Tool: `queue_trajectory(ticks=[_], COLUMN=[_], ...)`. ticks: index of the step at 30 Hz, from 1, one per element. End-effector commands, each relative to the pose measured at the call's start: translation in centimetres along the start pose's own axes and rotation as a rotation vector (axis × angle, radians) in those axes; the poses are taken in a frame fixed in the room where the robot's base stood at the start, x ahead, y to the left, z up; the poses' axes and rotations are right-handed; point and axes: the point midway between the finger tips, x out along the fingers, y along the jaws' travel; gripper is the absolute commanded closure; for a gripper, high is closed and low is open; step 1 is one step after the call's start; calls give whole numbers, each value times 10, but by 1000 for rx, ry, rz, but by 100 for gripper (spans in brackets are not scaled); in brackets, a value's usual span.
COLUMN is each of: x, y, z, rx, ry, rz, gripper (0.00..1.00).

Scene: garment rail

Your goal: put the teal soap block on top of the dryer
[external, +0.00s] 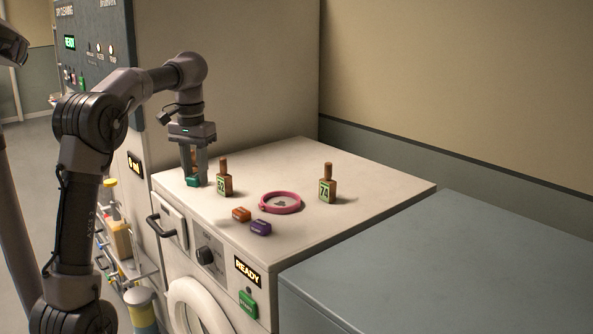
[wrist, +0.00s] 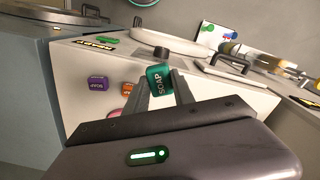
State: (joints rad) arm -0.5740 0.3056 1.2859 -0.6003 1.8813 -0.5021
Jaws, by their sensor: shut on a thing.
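The teal soap block (external: 193,181) is between the fingertips of my gripper (external: 194,176), at the left part of the white front-loading machine's top (external: 300,160). The wrist view also shows it, marked SOAP (wrist: 158,79), between the two fingers (wrist: 162,88). My gripper points down and is shut on the block. The block is at or just above the top; I cannot tell if it touches. The white machine has a round door and a READY display; I read no name marking it as the dryer.
A blue-grey unit (external: 450,265) stands right. A tall cabinet (external: 225,70) rises behind my gripper. The back right of the top is clear.

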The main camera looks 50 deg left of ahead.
Motion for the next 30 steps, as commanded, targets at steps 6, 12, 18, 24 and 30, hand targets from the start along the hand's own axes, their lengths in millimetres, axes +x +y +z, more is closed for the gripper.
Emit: queue_trajectory(ticks=[6, 12, 18, 24, 30], x=[-18, -9, 42, 56, 60], y=[40, 58, 60, 62, 66], z=[4, 18, 20, -10, -80], rx=[238, 441, 480, 478, 477], ry=[-8, -4, -4, -1, 0], rz=[0, 1, 2, 2, 2], gripper=[100, 100, 100, 100, 100])
